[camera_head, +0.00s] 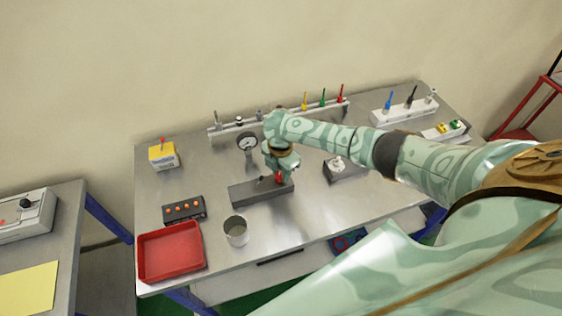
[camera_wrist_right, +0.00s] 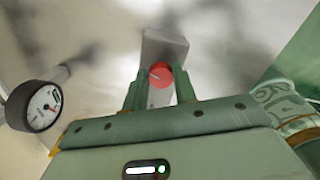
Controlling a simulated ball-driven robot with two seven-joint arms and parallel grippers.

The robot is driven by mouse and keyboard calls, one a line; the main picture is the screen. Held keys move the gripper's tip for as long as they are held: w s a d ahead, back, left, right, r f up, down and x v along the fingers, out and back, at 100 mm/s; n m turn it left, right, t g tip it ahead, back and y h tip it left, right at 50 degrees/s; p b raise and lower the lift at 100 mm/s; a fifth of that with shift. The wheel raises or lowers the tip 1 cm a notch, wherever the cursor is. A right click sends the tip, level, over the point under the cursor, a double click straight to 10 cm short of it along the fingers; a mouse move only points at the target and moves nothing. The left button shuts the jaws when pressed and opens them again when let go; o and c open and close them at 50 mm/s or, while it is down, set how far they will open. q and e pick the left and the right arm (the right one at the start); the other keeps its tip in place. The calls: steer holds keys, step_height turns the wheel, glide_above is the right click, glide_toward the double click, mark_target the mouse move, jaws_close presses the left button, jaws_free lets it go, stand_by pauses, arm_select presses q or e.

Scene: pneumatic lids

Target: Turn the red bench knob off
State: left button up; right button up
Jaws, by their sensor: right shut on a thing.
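The red bench knob (camera_head: 279,178) stands on the right part of a dark grey block (camera_head: 250,193) near the front of the steel bench. In the right wrist view the round red knob (camera_wrist_right: 160,75) has a pale line on its face and sits between my two green fingers. My right gripper (camera_head: 280,172) reaches down from above and is shut on the knob; in the wrist view my right gripper (camera_wrist_right: 160,88) touches it from both sides. The knob's lower part is hidden by the fingers. My left gripper is not in view.
A pressure gauge (camera_head: 247,142) stands behind the block. A metal cup (camera_head: 236,231), a red tray (camera_head: 171,252) and a box with orange buttons (camera_head: 184,209) lie to the left. A rail with coloured levers (camera_head: 323,98) runs along the back.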

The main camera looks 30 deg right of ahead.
mark_target(280, 175)
steer(key=shift+r+m+p, duration=0.2)
steer(key=shift+m+p, duration=0.9)
steer(key=shift+m, duration=0.1)
steer(key=shift+s+f+m+p, duration=0.1)
steer(key=shift+f+m+p, duration=0.05)
steer(key=shift+m+p, duration=0.9)
steer(key=shift+m, duration=0.35)
steer(key=o, duration=1)
steer(key=shift+c, duration=0.2)
step_height(280, 175, up, 16)
steer(key=p, duration=0.5)
